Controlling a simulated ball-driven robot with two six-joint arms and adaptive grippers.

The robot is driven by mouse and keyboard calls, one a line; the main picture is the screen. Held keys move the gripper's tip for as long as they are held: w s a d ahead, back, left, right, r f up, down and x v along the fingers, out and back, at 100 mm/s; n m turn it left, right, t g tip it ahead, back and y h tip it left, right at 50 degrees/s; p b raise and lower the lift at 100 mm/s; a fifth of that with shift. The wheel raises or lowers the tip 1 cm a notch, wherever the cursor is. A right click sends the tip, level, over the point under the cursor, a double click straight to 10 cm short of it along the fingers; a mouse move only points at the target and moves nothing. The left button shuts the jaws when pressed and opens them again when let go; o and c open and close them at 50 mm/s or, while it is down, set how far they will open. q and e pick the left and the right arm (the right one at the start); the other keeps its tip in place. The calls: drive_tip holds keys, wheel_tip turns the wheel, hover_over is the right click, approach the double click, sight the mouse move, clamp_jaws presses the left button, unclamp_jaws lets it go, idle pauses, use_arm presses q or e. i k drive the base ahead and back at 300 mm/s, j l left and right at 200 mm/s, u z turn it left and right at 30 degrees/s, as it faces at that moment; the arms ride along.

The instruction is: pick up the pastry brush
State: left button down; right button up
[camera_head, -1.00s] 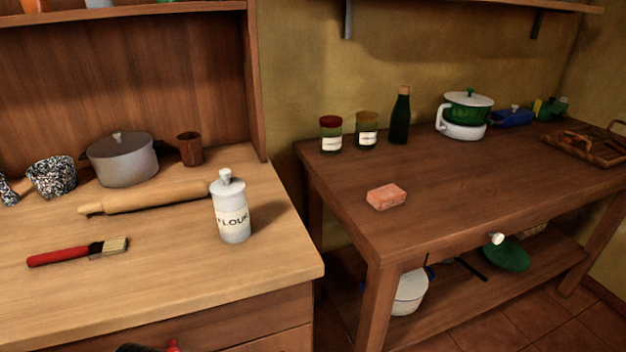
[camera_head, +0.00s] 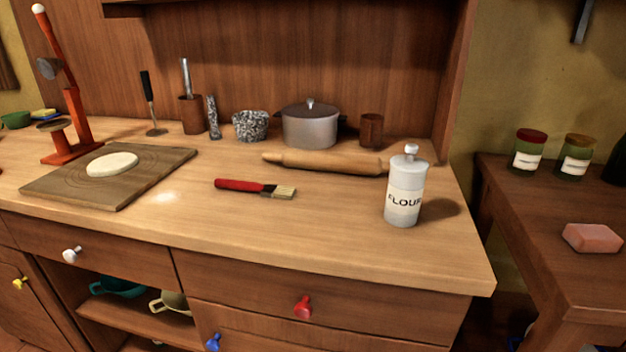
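The pastry brush (camera_head: 254,188) lies flat on the light wooden counter (camera_head: 300,229), near its middle. It has a red handle pointing left and pale bristles pointing right, with a dark band between them. Nothing covers it. Neither of my grippers shows in the head view.
A rolling pin (camera_head: 325,162) lies behind the brush, and a white flour canister (camera_head: 404,190) stands to its right. A wooden board (camera_head: 150,168) with flat dough (camera_head: 112,164) is to the left. A grey pot (camera_head: 310,127) stands at the back. The counter in front of the brush is clear.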

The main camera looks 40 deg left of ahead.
sight(268, 190)
drive_tip(key=u, duration=1.65)
